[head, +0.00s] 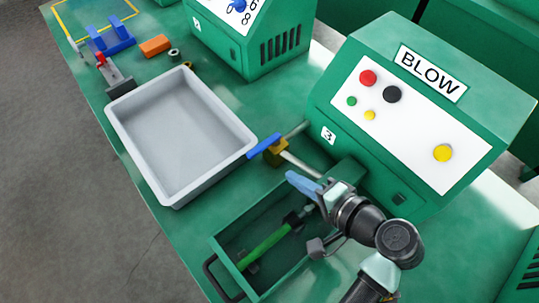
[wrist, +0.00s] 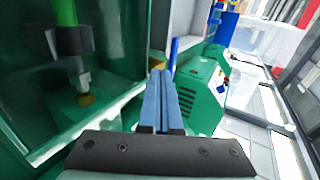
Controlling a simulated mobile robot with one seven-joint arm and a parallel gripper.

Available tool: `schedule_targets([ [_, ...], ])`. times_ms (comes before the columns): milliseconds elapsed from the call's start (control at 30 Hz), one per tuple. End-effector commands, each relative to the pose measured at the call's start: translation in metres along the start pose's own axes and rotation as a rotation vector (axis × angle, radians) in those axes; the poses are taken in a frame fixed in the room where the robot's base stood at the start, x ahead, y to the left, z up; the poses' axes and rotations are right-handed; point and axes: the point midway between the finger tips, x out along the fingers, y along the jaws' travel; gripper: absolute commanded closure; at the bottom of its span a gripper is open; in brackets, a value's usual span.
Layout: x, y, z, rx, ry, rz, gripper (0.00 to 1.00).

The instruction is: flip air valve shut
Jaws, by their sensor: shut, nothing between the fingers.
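The air valve has a brass body (head: 277,154) and a blue lever handle (head: 264,146). It sits on a pale pipe (head: 300,164) at the front of the machine marked 3. The handle lies crosswise to this pipe, pointing toward the grey tray. My gripper (head: 291,177) has blue fingers and is shut and empty. It is just below and right of the valve in the head view, apart from it. In the wrist view the shut fingers (wrist: 158,74) point toward an upright blue piece (wrist: 173,57), which seems to be the handle, and partly cover the brass behind.
A green open drawer (head: 212,246) holding a green-handled tool (head: 265,247) lies below my gripper. A grey tray (head: 117,135) stands left of the valve. The BLOW machine (head: 350,75), with coloured buttons, rises to the right. An orange block (head: 155,46) lies at the back.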

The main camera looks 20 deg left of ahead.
Motion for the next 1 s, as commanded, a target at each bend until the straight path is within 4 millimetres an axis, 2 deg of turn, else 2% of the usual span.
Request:
schedule_targets([
  [33, 0.012, -0.001, 0.001, -0.001, -0.005, 0.0, 1.0],
  [200, 0.049, -0.001, 0.001, -0.002, -0.004, 0.0, 1.0],
  [400, 0.076, -0.015, 0.0, -0.004, -0.001, 0.0, 1.0],
  [600, 0.087, -0.02, 0.0, -0.001, 0.0, 0.0, 1.0],
  [1000, 0.088, -0.021, 0.0, 0.0, 0.002, 0.0, 1.0],
])
